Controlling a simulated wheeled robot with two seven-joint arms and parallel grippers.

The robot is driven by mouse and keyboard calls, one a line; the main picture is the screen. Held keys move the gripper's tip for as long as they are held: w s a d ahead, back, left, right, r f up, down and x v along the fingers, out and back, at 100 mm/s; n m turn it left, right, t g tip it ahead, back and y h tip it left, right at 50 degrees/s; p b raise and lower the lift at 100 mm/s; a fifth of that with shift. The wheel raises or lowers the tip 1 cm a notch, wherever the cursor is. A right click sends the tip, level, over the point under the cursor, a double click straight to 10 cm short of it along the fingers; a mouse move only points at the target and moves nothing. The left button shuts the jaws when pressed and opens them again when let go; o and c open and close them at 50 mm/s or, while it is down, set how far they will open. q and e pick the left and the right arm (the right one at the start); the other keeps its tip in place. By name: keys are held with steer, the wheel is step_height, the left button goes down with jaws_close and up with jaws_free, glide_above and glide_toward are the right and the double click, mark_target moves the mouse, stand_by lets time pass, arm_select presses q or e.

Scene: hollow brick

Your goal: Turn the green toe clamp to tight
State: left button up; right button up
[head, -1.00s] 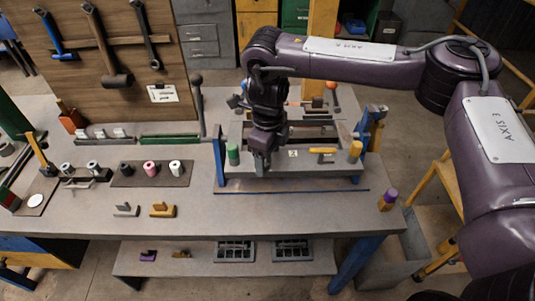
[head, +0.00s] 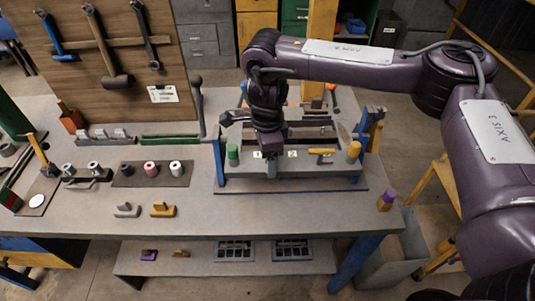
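The green toe clamp appears as a small upright green cylinder (head: 232,154) at the front left of the fixture (head: 300,171) on the bench. Its tight or loose setting is too small to tell. My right gripper (head: 271,166) points down at the fixture's front edge, to the right of the green cylinder and apart from it. Its fingers are small and dark, so I cannot tell whether they are open or shut. My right wrist and forearm hide part of the fixture's back left. My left gripper is not in view.
A yellow cylinder (head: 354,151) and a yellow-handled part (head: 321,151) are on the fixture's right side. Blue posts flank the fixture. A dark upright lever (head: 198,106) stands behind left. Grey (head: 126,210) and yellow (head: 162,209) blocks lie at the front; bare bench surrounds them.

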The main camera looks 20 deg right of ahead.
steer(key=shift+w+r, duration=0.3)
steer(key=o, duration=0.7)
steer(key=shift+o, duration=0.2)
steer(key=shift+f, duration=0.2)
step_height(320, 180, up, 8)
steer(key=shift+f, duration=0.15)
steer(key=shift+s+f, duration=0.1)
steer(key=shift+s, duration=0.05)
